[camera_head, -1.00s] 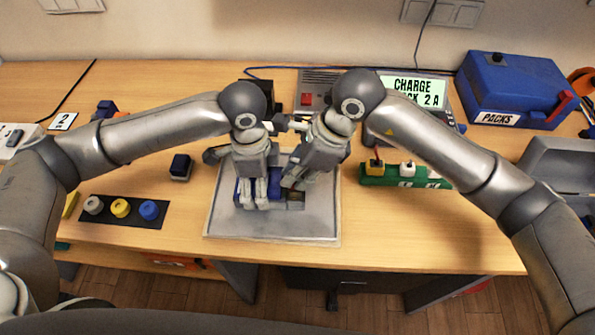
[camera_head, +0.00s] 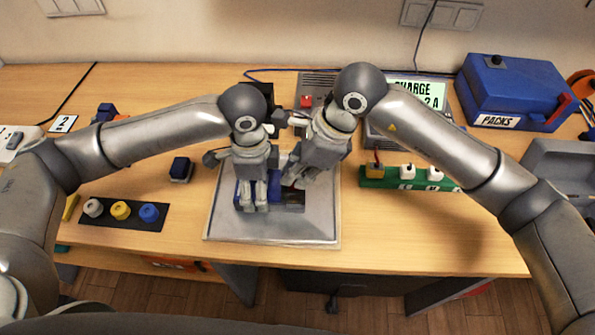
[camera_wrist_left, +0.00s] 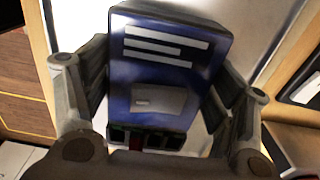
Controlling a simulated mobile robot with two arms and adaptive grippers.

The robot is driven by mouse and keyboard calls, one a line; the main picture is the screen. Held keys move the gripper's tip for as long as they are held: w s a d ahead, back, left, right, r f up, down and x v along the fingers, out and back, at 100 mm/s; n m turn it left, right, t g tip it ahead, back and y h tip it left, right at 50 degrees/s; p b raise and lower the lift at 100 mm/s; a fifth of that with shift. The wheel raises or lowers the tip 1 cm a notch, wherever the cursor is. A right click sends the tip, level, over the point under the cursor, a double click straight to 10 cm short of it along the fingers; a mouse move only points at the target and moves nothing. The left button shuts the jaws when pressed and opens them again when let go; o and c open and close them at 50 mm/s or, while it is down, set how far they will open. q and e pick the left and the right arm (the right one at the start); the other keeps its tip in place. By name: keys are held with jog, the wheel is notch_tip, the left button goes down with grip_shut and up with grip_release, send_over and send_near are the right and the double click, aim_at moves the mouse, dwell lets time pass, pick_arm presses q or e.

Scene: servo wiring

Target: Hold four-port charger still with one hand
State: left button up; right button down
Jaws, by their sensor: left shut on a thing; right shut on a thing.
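The four-port charger (camera_head: 243,192) is a blue box on the grey mat (camera_head: 225,222), partly hidden under my grippers. In the left wrist view the charger (camera_wrist_left: 165,75) shows its blue face, pale label strips and dark ports along the lower edge. My left gripper (camera_head: 254,203) is shut on it, one finger on each side. My right gripper (camera_head: 291,183) is shut beside the charger's right part, close to my left gripper. What lies between its fingers is hidden.
A green strip (camera_head: 397,183) with yellow and white plugs is right of the mat. Behind stand a charge display (camera_head: 428,93) and a blue PACKS box (camera_head: 510,88).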

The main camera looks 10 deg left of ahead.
jog(key=shift+r, duration=0.85)
jog(key=shift+r, duration=1.95)
pick_arm(q)
jog(key=o, duration=1.2)
notch_tip(320, 180, up, 8)
jog(key=shift+f, duration=0.25)
jog(key=shift+s+f, duration=0.1)
pick_arm(e)
jog(key=shift+s, duration=0.15)
